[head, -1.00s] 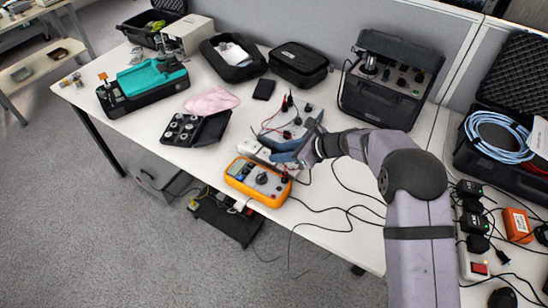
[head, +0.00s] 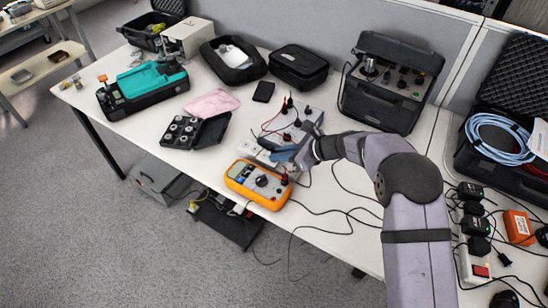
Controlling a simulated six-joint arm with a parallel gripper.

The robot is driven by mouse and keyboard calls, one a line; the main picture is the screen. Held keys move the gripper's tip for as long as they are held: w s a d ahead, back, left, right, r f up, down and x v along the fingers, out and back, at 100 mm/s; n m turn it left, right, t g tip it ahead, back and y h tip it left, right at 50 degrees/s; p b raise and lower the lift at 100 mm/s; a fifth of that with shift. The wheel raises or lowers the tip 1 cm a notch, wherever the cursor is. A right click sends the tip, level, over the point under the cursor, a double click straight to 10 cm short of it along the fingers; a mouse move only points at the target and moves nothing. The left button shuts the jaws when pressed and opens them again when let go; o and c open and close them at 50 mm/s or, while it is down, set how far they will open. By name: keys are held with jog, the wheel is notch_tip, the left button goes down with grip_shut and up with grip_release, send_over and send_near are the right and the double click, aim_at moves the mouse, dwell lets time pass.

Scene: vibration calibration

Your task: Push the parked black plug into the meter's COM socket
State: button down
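The orange meter (head: 243,183) lies near the table's front edge, with its screen at the left and a dark dial in the middle. The COM marking is too small to read.
A white boxy piece (head: 249,148) sits beside the gripper. A black case of round parts (head: 184,131), a pink cloth (head: 212,103) and a black instrument case (head: 380,108) stand around. Black cables (head: 345,212) cross the table right of the meter.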

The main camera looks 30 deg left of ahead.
jog(key=shift+r+p, duration=0.65)
jog(key=shift+r, duration=0.25)
dwell(1.5)
jog(key=shift+r+p, duration=1.25)
jog(key=shift+r, duration=0.4)
jog(key=shift+s+d+r+b, duration=0.3)
jog(key=shift+s+d+b, duration=0.35)
jog(key=shift+s+d, duration=0.85)
jog(key=shift+s+d+r+b, duration=0.25)
jog(key=shift+s+d+b, duration=0.35)
jog(key=shift+s+d, duration=0.9)
jog(key=shift+s+d+r+b, duration=0.3)
jog(key=shift+s+d+b, duration=0.5)
jog(key=shift+s, duration=1.2)
jog(key=shift+d+f+b, duration=0.2)
jog(key=shift+f+b, duration=0.25)
jog(key=shift+f, duration=0.15)
jog(key=shift+f+b, duration=0.85)
jog(key=shift+f, duration=0.15)
jog(key=shift+f+b, duration=0.75)
